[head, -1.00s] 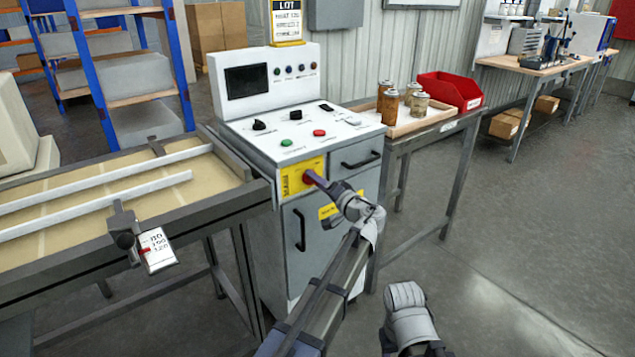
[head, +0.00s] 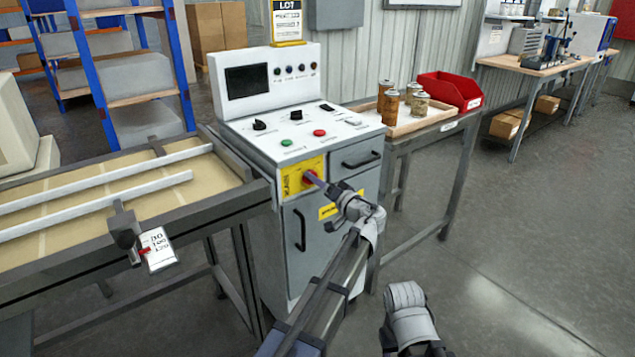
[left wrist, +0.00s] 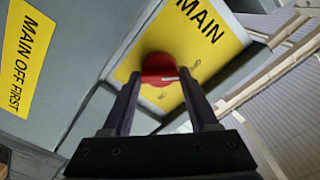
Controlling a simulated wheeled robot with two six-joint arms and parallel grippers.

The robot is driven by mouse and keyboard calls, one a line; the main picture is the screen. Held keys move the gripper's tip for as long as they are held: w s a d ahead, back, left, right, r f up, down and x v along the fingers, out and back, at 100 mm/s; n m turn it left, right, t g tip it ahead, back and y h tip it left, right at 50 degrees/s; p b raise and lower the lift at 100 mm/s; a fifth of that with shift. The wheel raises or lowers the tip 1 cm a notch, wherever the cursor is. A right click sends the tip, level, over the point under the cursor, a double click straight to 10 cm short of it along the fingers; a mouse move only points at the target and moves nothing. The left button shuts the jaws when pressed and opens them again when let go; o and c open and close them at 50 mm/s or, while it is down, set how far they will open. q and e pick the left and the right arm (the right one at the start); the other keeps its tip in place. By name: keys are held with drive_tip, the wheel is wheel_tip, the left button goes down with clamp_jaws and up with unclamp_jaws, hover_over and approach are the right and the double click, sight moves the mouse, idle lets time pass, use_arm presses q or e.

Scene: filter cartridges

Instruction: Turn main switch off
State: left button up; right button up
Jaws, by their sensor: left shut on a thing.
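The main switch is a red rotary knob (left wrist: 158,68) on a yellow plate (left wrist: 217,48) marked MAIN. In the head view, the yellow plate (head: 290,182) is on the front of the grey control cabinet (head: 250,207). My left gripper (head: 312,180) reaches the knob from the front right. In the left wrist view, the left gripper's fingers (left wrist: 160,88) are on either side of the knob and shut on it. A pale mark shows on the knob. The knob's setting is hard to read.
A yellow MAIN OFF FIRST label (left wrist: 27,53) is on the cabinet, beside the plate. Green (head: 286,142) and red (head: 319,132) buttons are on the cabinet top. A conveyor (head: 120,215) stands left. A table with a wooden tray (head: 430,118) stands right. Open floor lies right.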

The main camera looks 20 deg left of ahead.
use_arm(q)
drive_tip(key=o, duration=1.3)
drive_tip(key=shift+o, duration=0.2)
drive_tip(key=v, duration=0.8)
drive_tip(key=s+a+f+g+h, duration=0.3)
drive_tip(key=s+a+f+g, duration=0.1)
drive_tip(key=s+f, duration=0.35)
drive_tip(key=s+a+f+g+h, duration=0.35)
drive_tip(key=s+f, duration=0.25)
drive_tip(key=f, duration=0.2)
drive_tip(key=s+d+f+m+g+h, duration=0.1)
drive_tip(key=s+d+f+h, duration=0.25)
drive_tip(key=s, duration=0.25)
drive_tip(key=s+d+f+m+g+h, duration=0.1)
drive_tip(key=s+d+f+g+h, duration=0.1)
drive_tip(key=s+d+f+h, duration=0.3)
drive_tip(key=s+d+r+m+p, duration=0.1)
drive_tip(key=s+d+r+p, duration=0.1)
drive_tip(key=r+p, duration=0.6)
drive_tip(key=s+d+r+m+y+p, duration=0.1)
drive_tip(key=d+r+p, duration=0.3)
drive_tip(key=r+p, duration=0.4)
drive_tip(key=s+d+r+m+y+p, duration=0.1)
drive_tip(key=s+d+r+p, duration=0.2)
drive_tip(key=r+p, duration=0.6)
drive_tip(key=shift+s+r+g, duration=0.3)
drive_tip(key=shift+r+g, duration=0.05)
drive_tip(key=shift+r, duration=0.65)
